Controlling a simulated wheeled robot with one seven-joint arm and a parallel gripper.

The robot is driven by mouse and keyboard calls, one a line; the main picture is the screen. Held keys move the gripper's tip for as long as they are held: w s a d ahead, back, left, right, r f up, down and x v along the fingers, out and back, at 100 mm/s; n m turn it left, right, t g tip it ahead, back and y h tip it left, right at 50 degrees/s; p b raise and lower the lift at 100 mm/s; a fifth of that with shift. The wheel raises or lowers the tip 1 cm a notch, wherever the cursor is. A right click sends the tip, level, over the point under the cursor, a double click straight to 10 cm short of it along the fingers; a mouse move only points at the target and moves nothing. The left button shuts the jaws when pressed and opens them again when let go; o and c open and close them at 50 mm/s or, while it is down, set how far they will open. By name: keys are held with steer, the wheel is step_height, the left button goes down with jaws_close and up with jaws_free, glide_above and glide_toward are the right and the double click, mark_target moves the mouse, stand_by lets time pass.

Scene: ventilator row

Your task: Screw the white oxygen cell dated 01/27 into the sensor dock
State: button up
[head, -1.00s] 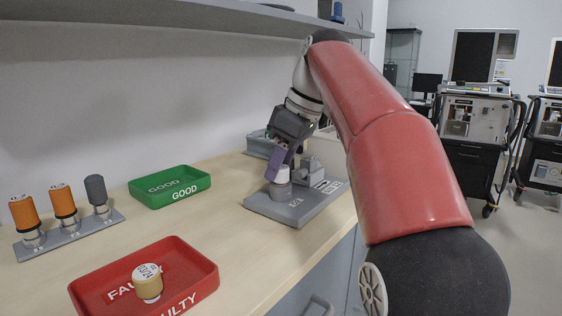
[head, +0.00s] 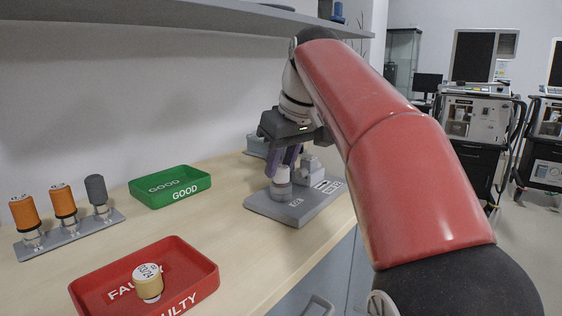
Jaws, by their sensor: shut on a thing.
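The white oxygen cell (head: 283,173) stands upright at the sensor dock (head: 265,206), over the round grey socket (head: 281,191) on its plate. The date on it cannot be read from here. My gripper (head: 284,163), with purple fingers pointing down, is shut on the white cell from above. The fingers hide part of the cell's top. I cannot tell how deep the cell sits in the socket.
A rack (head: 62,236) at the left holds two orange cells (head: 63,201) and a dark grey one (head: 96,189). A green GOOD tray (head: 180,195) is empty. A red FAULTY tray (head: 205,262) holds a tan cell (head: 149,284). A shelf (head: 200,18) hangs above.

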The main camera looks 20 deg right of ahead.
steer(key=shift+m, duration=0.4)
steer(key=m+h, duration=0.1)
steer(key=m, duration=0.2)
steer(key=shift+t, duration=0.3)
steer(key=shift+m+h, duration=0.8)
steer(key=shift+m, duration=0.7)
steer(key=m+h, duration=0.1)
steer(key=m, duration=0.2)
steer(key=m+g+h, duration=0.1)
steer(key=m, duration=0.2)
